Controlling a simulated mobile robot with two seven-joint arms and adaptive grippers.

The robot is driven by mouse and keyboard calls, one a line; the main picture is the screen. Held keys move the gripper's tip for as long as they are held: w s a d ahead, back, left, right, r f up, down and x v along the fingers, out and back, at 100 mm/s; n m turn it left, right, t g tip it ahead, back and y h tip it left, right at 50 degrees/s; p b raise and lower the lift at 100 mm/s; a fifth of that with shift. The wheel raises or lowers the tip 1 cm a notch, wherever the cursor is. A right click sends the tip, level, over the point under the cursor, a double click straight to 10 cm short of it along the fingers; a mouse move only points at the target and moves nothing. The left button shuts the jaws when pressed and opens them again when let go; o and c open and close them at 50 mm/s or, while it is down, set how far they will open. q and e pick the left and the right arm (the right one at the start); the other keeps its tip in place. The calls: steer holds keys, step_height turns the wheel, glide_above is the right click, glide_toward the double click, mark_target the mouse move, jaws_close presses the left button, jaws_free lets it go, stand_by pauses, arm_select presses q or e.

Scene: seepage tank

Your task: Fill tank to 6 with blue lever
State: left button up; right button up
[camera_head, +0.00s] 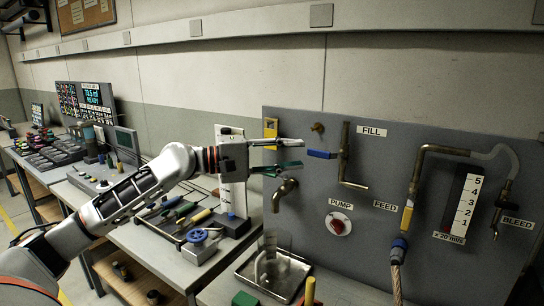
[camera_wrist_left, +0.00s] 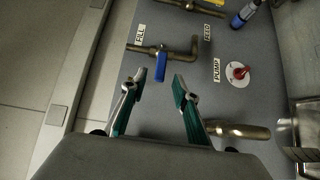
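The blue lever (camera_head: 321,154) sits on the brass fill valve, left of the FILL label (camera_head: 372,131), on the grey panel. My left gripper (camera_head: 301,154) is open and empty, with its fingertips just left of the lever. In the left wrist view, the blue lever (camera_wrist_left: 161,64) points down toward the gap between the open fingertips (camera_wrist_left: 159,80). I cannot tell whether they touch it. A brass spout (camera_head: 284,192) hangs below the gripper, above a clear vessel (camera_head: 268,250) whose level I cannot read. My right gripper is not in view.
The panel also carries a red PUMP knob (camera_head: 338,227), a yellow FEED handle (camera_head: 407,216) and a 1-to-5 scale (camera_head: 464,206). A metal tray (camera_head: 293,262) lies below the spout. Tools and a console (camera_head: 100,171) crowd the bench at left.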

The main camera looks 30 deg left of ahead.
arm_select(q)
steer(key=shift+v, duration=2.7)
steer(key=shift+s, duration=0.1)
